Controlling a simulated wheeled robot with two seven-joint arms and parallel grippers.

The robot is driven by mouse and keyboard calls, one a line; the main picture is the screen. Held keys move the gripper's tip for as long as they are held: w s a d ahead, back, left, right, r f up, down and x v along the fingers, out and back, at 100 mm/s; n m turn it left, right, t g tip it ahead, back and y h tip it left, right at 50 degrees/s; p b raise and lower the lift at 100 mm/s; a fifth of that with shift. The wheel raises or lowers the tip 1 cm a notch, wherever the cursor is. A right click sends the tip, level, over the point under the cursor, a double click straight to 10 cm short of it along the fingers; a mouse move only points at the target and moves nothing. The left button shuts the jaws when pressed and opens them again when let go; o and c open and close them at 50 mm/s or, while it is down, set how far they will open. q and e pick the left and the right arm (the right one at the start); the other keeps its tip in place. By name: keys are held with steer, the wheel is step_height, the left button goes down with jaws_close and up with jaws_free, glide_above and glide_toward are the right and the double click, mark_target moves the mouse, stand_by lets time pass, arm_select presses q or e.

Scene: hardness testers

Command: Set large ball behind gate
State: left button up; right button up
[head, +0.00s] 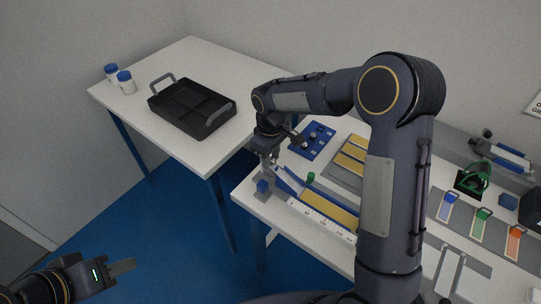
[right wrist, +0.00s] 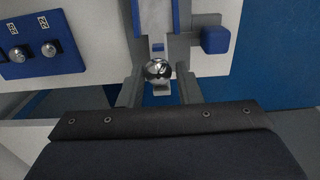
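A shiny steel ball (right wrist: 158,70) sits at the near end of the ramp channel (right wrist: 156,22), just on my side of a small blue piece (right wrist: 158,47) that looks like the gate. My right gripper (right wrist: 159,75) has a finger on each side of the ball, with a narrow gap showing on both sides. In the head view my right gripper (head: 268,160) is over the upper end of the blue ramp (head: 291,181); the ball is hidden there. A blue holder plate (right wrist: 45,45) carries two smaller balls. My left gripper (head: 121,267) is empty, low at left, away from the tables.
The yellow track (head: 335,212) with a white scale (head: 320,219) runs from the ramp. A green knob (head: 311,176) and blue block (head: 262,186) are close by. A black tray (head: 192,105) and blue-capped jars (head: 125,82) stand on the other table. Colored samples (head: 482,221) lie at right.

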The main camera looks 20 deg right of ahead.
steer(key=o, duration=0.4)
step_height(320, 180, up, 8)
steer(key=shift+f, duration=0.1)
steer(key=shift+s+d+r, duration=0.2)
steer(key=shift+r, duration=0.1)
steer(key=s+d+r+m+t+y, duration=0.1)
steer(key=s+d+r+m, duration=0.1)
steer(key=s+d+r, duration=0.4)
steer(key=s+f+m+t+y, duration=0.2)
steer(key=s+m+t, duration=0.2)
steer(key=s, duration=1.7)
steer(key=m, duration=0.3)
steer(key=shift+s+a+f+t+y, duration=0.2)
steer(key=shift+s+a+t+y, duration=0.1)
steer(key=shift+y, duration=0.1)
